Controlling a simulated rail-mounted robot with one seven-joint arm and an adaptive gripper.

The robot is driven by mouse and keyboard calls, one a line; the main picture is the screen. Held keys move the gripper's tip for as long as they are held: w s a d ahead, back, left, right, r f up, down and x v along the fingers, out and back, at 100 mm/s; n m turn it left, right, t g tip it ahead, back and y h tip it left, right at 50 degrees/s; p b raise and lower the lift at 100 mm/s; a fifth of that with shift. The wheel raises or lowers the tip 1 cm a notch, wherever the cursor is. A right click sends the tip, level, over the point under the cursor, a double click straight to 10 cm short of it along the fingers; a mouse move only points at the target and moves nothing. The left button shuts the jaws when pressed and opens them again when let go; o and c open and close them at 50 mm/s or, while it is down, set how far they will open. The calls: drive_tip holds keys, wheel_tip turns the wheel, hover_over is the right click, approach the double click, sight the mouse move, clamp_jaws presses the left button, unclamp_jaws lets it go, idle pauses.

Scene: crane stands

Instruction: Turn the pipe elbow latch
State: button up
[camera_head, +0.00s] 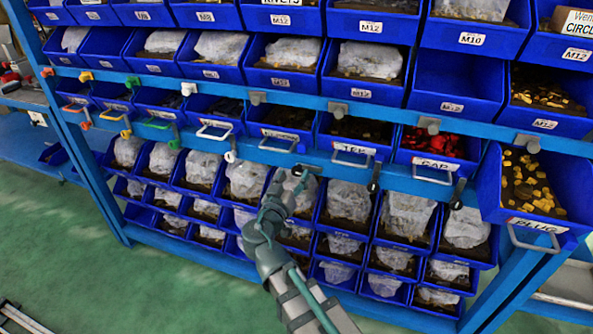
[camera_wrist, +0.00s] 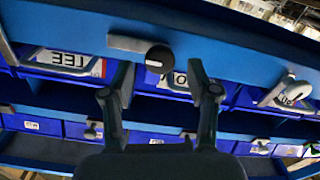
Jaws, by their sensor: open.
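In the head view a grey latch with a black knob (camera_head: 304,169) lies roughly level on the blue rail, just beyond my gripper (camera_head: 294,190). The wrist view shows the same latch (camera_wrist: 132,46) with its round black knob (camera_wrist: 158,59) at the end. My gripper (camera_wrist: 160,82) is open and empty. Its two fingers stand apart on either side of the knob, and I cannot tell whether they touch it. Behind it is a blue drawer (camera_wrist: 178,82) with a white label partly hidden by a finger; only an "O" shows.
The TEE drawer (camera_head: 355,140) and CAP drawer (camera_head: 437,155) sit to the right in the head view. The PLUG drawer (camera_head: 530,200) juts out at far right. Blue bins with bagged parts (camera_head: 347,203) fill the rack below. Open green floor (camera_head: 130,285) is at left.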

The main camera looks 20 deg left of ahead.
sight(296, 172)
drive_tip(key=shift+w, duration=1.65)
clamp_jaws()
